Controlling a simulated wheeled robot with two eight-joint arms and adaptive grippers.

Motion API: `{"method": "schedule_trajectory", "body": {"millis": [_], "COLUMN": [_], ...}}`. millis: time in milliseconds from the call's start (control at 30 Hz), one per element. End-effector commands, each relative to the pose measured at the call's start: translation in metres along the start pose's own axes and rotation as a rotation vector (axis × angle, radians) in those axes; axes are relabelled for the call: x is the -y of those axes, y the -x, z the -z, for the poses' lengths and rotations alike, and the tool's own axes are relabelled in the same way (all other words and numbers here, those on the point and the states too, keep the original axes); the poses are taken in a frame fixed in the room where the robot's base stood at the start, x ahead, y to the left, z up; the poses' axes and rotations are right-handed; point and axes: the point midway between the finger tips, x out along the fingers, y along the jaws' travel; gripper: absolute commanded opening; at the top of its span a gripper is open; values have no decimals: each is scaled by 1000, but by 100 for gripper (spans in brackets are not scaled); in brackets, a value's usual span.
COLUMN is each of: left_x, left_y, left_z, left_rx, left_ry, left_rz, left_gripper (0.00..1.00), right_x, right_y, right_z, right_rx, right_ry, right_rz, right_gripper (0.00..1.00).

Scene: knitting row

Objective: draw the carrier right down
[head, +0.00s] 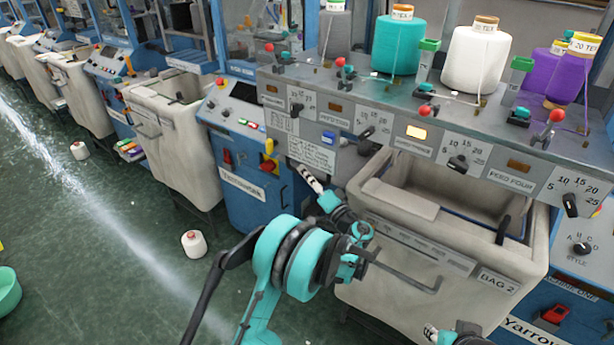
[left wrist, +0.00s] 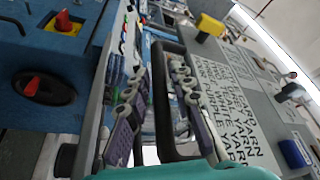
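No part is marked as the carrier, and I cannot tell for sure which it is. My left gripper (head: 314,182) is just below the grey panel, left of the BAG 2 bin (head: 400,245). In the left wrist view its two fingers (left wrist: 163,115) stand apart. A black-rimmed part (left wrist: 175,85) shows between and beyond them; I cannot tell whether they touch it. A lever with a black knob (head: 367,147) is on the panel above the bin. My right gripper (head: 438,334) is at the bottom edge, mostly cut off.
The grey panel (head: 400,110) carries dials, red-balled levers and yarn cones, among them a teal cone (head: 398,45). A blue machine body (head: 245,185) stands left of my gripper.

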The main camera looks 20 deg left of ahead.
Motion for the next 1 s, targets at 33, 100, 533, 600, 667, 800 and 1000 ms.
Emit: {"method": "schedule_trajectory", "body": {"millis": [33, 100, 533, 600, 667, 800, 1000], "left_x": [0, 0, -30, -40, -49, -66, -76], "left_y": [0, 0, 8, 11, 13, 17, 20], "left_z": [0, 0, -18, -24, -30, -40, -47], "left_rx": [0, 0, 2, 2, 3, 3, 3], "left_ry": [0, 0, 2, 2, 2, 3, 3], "left_rz": [0, 0, -3, -3, -4, -4, -4], "left_gripper": [3, 0, 0, 0, 0, 0, 0], "right_x": [0, 0, 0, 0, 0, 0, 0], "right_y": [0, 0, 0, 0, 0, 0, 0], "right_z": [0, 0, 0, 0, 0, 0, 0], "right_rx": [0, 0, 0, 0, 0, 0, 0], "right_ry": [0, 0, 0, 0, 0, 0, 0], "right_rz": [0, 0, 0, 0, 0, 0, 0], "right_gripper": [34, 34, 34, 34, 34, 34, 34]}}
